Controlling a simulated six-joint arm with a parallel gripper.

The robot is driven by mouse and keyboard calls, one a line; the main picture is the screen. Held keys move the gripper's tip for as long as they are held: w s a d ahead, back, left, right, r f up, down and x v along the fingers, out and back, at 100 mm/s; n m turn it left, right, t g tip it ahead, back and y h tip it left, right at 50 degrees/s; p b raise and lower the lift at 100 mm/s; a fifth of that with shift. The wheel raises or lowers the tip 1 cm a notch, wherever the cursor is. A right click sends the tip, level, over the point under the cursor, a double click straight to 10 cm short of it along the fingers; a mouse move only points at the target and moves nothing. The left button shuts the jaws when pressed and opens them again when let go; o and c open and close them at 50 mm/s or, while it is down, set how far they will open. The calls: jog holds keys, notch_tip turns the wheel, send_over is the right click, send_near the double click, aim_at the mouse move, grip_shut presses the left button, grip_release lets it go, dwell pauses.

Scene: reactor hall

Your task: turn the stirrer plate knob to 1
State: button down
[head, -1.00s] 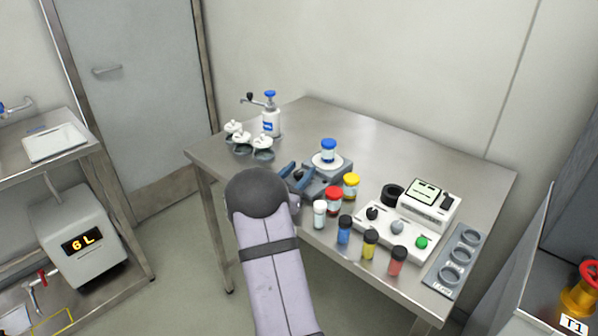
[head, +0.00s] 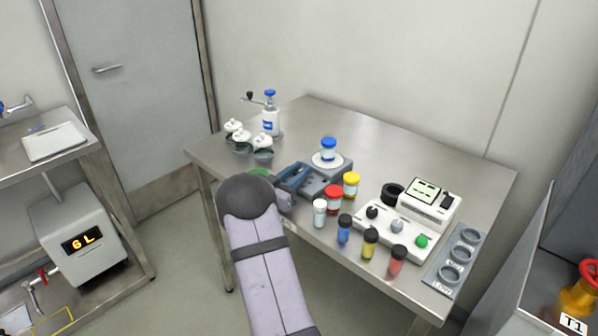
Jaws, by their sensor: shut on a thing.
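The stirrer plate (head: 341,170) stands near the middle of the table, a grey-blue box with a round white top. A blue-lidded jar (head: 328,149) stands on that top. My gripper (head: 303,179), with blue fingers, is at the plate's near left side, where the knob sits. It is shut on the knob, which is mostly hidden by the fingers and wrist. I cannot read the knob's setting or scale from here.
Red-lidded (head: 333,199) and yellow-lidded (head: 351,184) jars stand close to the gripper's right. Several small vials line the front edge. The back right is clear.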

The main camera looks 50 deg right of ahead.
jog(key=m+g, duration=0.2)
jog(key=g, duration=0.1)
jog(key=m+g+b, duration=0.1)
jog(key=m+g, duration=0.1)
jog(key=g, duration=0.1)
jog(key=shift+f+y, duration=0.15)
jog(key=shift+y, duration=0.15)
jog(key=shift+m+g+b, duration=0.45)
jog(key=shift+m+g, duration=0.15)
jog(key=shift+g, duration=0.4)
jog(key=shift+m+g+y+b, duration=0.4)
jog(key=shift+m+g+y, duration=0.1)
jog(key=shift+g, duration=0.2)
jog(key=c, duration=1.5)
grip_release()
jog(key=shift+r, duration=0.2)
jog(key=shift+a, duration=0.1)
jog(key=shift+b+v, duration=0.75)
jog(key=shift+v, duration=2.85)
